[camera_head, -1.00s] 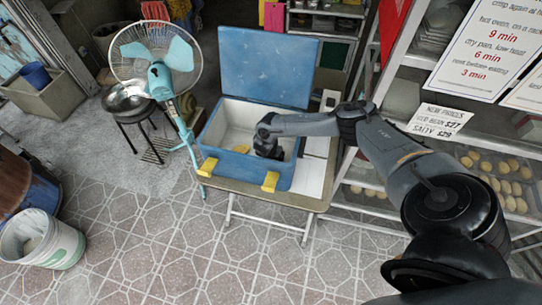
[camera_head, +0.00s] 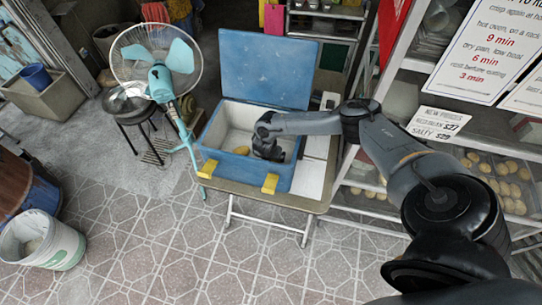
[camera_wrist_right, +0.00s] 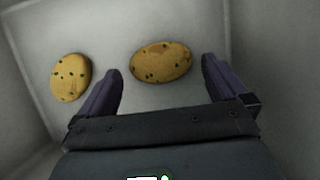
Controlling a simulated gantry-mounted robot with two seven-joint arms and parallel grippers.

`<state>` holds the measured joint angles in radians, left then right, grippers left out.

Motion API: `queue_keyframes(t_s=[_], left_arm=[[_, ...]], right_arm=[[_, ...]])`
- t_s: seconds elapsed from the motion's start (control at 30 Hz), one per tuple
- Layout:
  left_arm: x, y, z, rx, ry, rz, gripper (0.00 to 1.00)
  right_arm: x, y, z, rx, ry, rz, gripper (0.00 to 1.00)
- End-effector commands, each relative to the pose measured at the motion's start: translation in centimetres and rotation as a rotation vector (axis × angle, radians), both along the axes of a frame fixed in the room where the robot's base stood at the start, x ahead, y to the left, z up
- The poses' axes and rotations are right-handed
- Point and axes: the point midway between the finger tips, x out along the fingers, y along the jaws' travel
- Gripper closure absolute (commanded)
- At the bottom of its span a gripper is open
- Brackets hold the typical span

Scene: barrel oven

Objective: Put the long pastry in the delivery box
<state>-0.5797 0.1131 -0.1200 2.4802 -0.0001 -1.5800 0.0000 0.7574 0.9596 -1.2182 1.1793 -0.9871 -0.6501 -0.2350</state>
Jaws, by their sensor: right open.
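The delivery box (camera_head: 222,166) is blue with a pale inside and stands open on a small table, its lid raised at the back. My right gripper (camera_head: 270,153) reaches down inside it. In the right wrist view the right gripper (camera_wrist_right: 162,66) is open, with its two fingers apart. A golden, dark-speckled oval pastry (camera_wrist_right: 160,62) lies on the box floor at the gap between the fingertips, not clamped. A second speckled pastry (camera_wrist_right: 71,77) lies left of the left finger. One yellow pastry (camera_head: 241,150) shows in the head view, left of the gripper. My left gripper is out of view.
A standing fan (camera_head: 160,82) is left of the box. A rack with trays of pastries (camera_head: 500,185) is at the right. Yellow latches (camera_head: 270,183) stick out at the box front. The tiled floor in front is clear.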

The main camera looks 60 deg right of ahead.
Motion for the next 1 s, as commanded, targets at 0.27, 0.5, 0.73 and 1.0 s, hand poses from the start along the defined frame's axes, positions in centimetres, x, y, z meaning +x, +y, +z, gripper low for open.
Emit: queue_keyframes(t_s=[0.27, 0.5, 0.73, 1.0], left_arm=[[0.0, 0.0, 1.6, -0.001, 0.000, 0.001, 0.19], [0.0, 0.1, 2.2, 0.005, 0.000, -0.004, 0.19], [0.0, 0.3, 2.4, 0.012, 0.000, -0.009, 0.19], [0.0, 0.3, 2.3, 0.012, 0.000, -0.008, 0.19]], right_arm=[[-0.4, 1.9, 5.1, 0.001, -0.002, 0.002, 0.00], [-0.8, 3.1, 7.9, 0.000, -0.001, 0.001, 0.00], [-0.9, 3.4, 8.7, -0.001, 0.000, 0.000, 0.00], [-0.9, 3.4, 8.7, -0.001, 0.000, 0.000, 0.00]])
